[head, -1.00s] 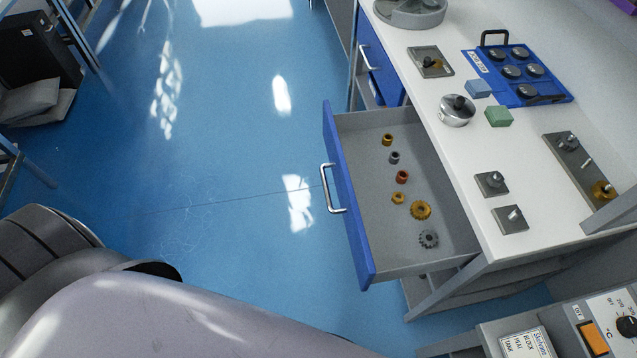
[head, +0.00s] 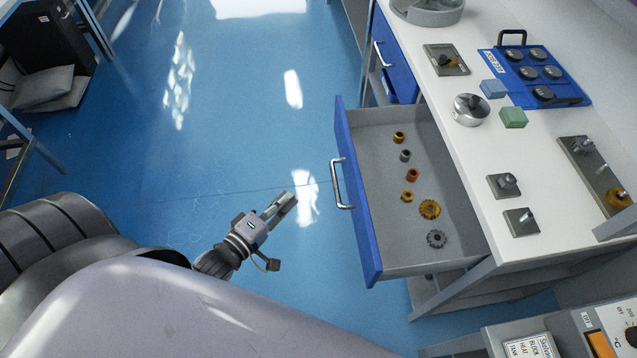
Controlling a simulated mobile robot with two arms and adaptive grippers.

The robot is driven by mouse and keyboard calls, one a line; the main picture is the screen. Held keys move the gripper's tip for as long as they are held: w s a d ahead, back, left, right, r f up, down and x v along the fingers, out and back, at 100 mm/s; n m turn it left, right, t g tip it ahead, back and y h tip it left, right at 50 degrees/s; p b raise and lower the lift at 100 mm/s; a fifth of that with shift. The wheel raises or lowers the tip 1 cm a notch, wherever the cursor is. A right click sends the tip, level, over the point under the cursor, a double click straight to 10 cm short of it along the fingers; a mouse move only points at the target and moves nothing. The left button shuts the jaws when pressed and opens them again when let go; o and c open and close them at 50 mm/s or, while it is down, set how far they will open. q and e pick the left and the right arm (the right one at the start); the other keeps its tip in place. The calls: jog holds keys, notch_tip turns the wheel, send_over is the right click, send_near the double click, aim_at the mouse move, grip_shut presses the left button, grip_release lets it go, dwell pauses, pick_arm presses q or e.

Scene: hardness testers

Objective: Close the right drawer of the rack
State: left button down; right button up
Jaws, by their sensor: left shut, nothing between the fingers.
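The right drawer (head: 358,207) of the rack is pulled well out, with a blue front and a silver bar handle (head: 341,184). Its grey tray holds several small rings and gears, such as a brass gear (head: 429,209) and a grey gear (head: 437,239). My left gripper (head: 289,201) is shut and empty. It is over the blue floor, to the left of the drawer front, apart from the handle and pointing up and right. The rack (head: 478,178) has a white top. My right gripper is not in view.
A second blue drawer (head: 392,66) further back looks shut. On the white top are a blue tray with black knobs (head: 523,95), a round metal piece (head: 471,109), a green block (head: 513,117) and metal plates. A device with an orange switch (head: 598,344) stands at the lower right. Floor left of the drawer is clear.

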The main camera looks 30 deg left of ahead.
pick_arm(q)
send_near(332, 172)
jog(key=w+a, duration=0.2)
jog(key=a, duration=0.1)
jog(key=shift+w+d+f, duration=0.15)
jog(key=shift+w+d, duration=0.25)
jog(key=shift+d, duration=0.25)
jog(key=shift+w+d+f, duration=0.15)
jog(key=shift+w+d, duration=0.25)
jog(key=shift+d, duration=0.25)
jog(key=shift+w+d+f, duration=0.15)
jog(key=shift+w+d, duration=0.25)
jog(key=shift+d, duration=0.2)
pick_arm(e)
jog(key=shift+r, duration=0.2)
